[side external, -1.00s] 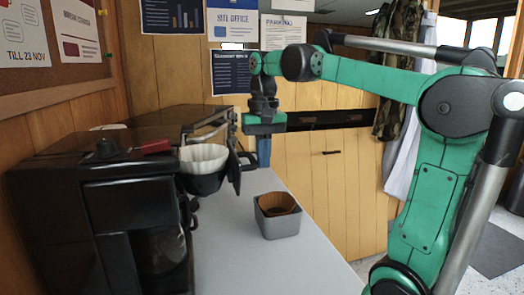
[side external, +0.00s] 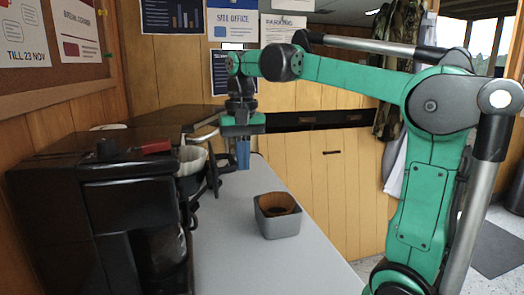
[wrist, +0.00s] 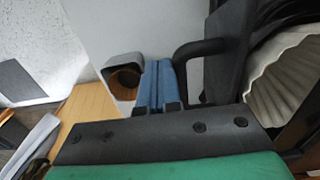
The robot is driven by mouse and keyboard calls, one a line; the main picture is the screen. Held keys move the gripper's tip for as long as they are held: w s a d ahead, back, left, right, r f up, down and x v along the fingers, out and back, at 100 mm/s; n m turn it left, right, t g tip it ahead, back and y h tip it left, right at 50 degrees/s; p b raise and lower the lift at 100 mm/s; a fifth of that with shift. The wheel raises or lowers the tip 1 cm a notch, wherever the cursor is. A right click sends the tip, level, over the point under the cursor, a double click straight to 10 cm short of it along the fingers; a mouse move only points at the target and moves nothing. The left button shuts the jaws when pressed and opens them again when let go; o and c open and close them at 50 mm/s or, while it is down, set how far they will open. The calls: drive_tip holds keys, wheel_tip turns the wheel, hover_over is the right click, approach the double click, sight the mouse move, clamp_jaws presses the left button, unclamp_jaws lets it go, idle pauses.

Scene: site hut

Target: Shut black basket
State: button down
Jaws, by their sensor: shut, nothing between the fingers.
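The black basket (side external: 190,187) is on the front of the dark coffee machine (side external: 100,200), with a white paper filter (side external: 191,160) inside.
A grey square container (side external: 277,217) with a brown filter inside stands on the grey counter (side external: 245,265), right of the machine. The counter around it is clear. A red item (side external: 150,148) lies on top of the machine. A wood-panelled wall stands behind.

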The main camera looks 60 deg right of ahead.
drive_tip(key=shift+w+a, duration=0.1)
idle(0.3)
drive_tip(key=shift+w+a, duration=1.35)
drive_tip(key=shift+w+a, duration=0.7)
drive_tip(key=shift+s, duration=0.1)
wheel_tip(320, 180, up, 8)
drive_tip(key=d, duration=0.1)
drive_tip(key=shift+s, duration=0.4)
